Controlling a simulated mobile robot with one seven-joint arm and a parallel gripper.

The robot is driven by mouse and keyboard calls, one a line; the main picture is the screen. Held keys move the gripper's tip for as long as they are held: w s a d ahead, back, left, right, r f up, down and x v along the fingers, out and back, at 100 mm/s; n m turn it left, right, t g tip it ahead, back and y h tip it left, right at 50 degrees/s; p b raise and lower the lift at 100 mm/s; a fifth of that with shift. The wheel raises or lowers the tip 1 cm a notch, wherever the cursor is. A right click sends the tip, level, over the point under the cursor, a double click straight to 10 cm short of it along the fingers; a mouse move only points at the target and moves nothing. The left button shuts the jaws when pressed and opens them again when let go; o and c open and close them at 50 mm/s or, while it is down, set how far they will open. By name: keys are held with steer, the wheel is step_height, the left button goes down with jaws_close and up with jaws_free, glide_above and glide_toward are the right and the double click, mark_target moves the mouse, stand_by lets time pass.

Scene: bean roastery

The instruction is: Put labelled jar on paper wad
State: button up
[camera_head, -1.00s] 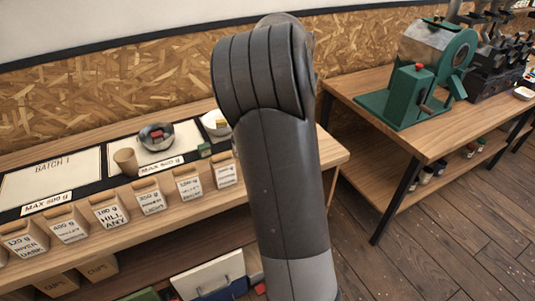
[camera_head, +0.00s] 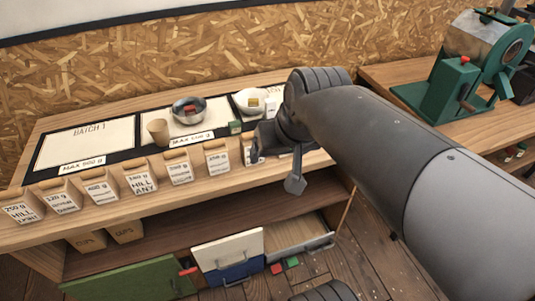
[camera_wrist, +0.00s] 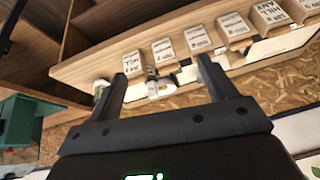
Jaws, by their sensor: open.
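My gripper (camera_wrist: 160,68) is open and empty in the wrist view, its two fingers spread toward the long bench. In the head view my arm hides most of it. A small pale upright item (camera_head: 271,104), possibly the labelled jar, stands right of the white bowl on the bench, partly hidden by my arm. What seems the same item shows beside the left finger in the wrist view (camera_wrist: 100,88). Its label is not readable. I cannot make out a paper wad for certain in either view.
The bench holds a white bowl (camera_head: 250,104), a metal bowl (camera_head: 188,110), a brown cup (camera_head: 158,131) and a front row of labelled bags (camera_head: 142,182). Below, a drawer (camera_head: 300,238) stands open. A green machine (camera_head: 475,68) stands on the right table.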

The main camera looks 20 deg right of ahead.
steer(key=shift+n+h, duration=0.3)
steer(key=shift+n, duration=0.2)
steer(key=s, duration=0.1)
steer(key=s+a+f, duration=0.1)
steer(key=s, duration=0.2)
steer(key=shift+a+f, duration=0.3)
steer(key=shift+a, duration=0.1)
